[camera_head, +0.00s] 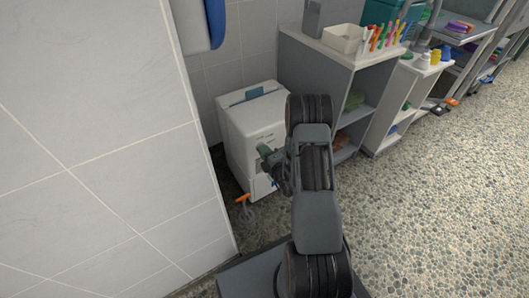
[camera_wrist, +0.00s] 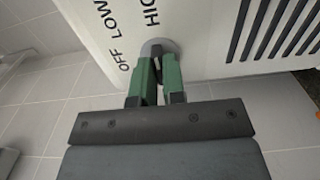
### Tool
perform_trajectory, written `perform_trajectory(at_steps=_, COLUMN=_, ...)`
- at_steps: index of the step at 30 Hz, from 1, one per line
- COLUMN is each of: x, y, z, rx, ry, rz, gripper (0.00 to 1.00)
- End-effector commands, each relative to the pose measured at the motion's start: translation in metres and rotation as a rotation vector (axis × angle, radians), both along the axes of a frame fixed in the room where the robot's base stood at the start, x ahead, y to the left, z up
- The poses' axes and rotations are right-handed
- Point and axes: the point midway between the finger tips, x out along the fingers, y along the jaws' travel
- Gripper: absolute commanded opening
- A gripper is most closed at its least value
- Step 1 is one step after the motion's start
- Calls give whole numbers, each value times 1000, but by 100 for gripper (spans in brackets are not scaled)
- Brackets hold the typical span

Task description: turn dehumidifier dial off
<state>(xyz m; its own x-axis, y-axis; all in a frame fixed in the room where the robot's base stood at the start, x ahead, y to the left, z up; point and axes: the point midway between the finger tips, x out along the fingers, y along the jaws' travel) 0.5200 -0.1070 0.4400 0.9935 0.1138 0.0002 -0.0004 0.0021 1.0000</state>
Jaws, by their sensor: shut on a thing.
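The dehumidifier (camera_head: 238,118) is a white box standing on the floor against the tiled wall. In the wrist view its white front panel (camera_wrist: 205,22) shows the printed words OFF, LOW and HIGH, with dark vent slots to the right. The grey round dial (camera_wrist: 158,45) sits just below these words. My gripper (camera_wrist: 158,66) has its green fingers shut on the dial. The fingers hide much of it, so I cannot tell which setting it points to. In the head view my gripper (camera_head: 265,151) meets the front of the box, and the dial is hidden.
A grey shelf unit (camera_head: 312,62) stands right of the dehumidifier, with a white bin (camera_head: 343,39) and coloured markers on top. An orange-handled item (camera_head: 243,199) is on the floor by the box's left side. A tiled wall (camera_head: 95,150) fills the left. Pebbled floor (camera_head: 440,210) is clear at right.

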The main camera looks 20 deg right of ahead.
Motion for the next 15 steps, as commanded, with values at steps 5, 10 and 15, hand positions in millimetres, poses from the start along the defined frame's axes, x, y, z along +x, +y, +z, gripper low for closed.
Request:
perform_trajectory(at_steps=5, x=0, y=0, z=0, rx=-36, ry=-3, rz=0, gripper=0)
perform_trajectory(at_steps=10, x=0, y=0, z=0, rx=-131, ry=-14, rz=0, gripper=0)
perform_trajectory(at_steps=15, x=0, y=0, z=0, rx=-279, ry=-31, rz=0, gripper=0)
